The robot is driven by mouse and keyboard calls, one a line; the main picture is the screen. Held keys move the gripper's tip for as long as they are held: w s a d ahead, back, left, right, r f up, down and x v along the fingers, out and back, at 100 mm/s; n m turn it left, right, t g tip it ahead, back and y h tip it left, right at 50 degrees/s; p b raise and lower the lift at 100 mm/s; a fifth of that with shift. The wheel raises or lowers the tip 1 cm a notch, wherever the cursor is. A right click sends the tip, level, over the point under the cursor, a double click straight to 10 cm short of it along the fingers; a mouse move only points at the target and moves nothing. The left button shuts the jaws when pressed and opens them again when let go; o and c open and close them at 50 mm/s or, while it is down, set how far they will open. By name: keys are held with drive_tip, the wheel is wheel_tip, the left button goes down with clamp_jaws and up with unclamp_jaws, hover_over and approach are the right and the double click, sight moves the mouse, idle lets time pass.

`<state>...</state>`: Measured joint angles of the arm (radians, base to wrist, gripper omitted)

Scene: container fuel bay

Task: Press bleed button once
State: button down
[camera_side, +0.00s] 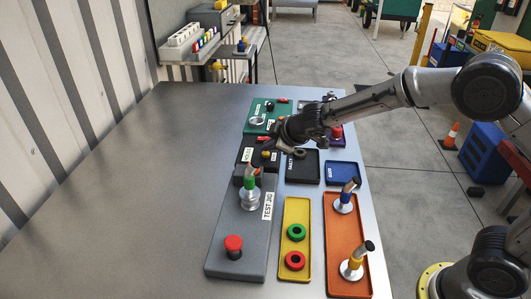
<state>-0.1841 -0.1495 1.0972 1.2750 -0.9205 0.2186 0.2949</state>
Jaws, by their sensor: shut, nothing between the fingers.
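A red mushroom-shaped button (233,243) stands on the front end of the grey block labelled TEST JIG (225,215). I cannot read a bleed label on it, so I cannot be sure it is the bleed button. A silver fitting with a green band (250,190) stands upright farther back on the same block. My gripper (261,143) is shut and empty. It is over the dark box behind the jig, well away from the red button. Its fingertips are small and dark against the box, so I cannot tell whether they touch anything.
A yellow tray (296,213) holds a green and a red ring. An orange tray (333,285) holds two upright fittings. Black (302,177), blue (343,181) and green (252,125) trays lie farther back. The grey table (140,190) is clear on the left.

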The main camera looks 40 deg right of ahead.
drive_tip(key=shift+f, duration=0.4)
idle(0.7)
drive_tip(key=shift+r, duration=0.8)
drive_tip(key=shift+r, duration=0.1)
drive_tip(key=shift+r, duration=2.4)
drive_tip(key=shift+d, duration=0.1)
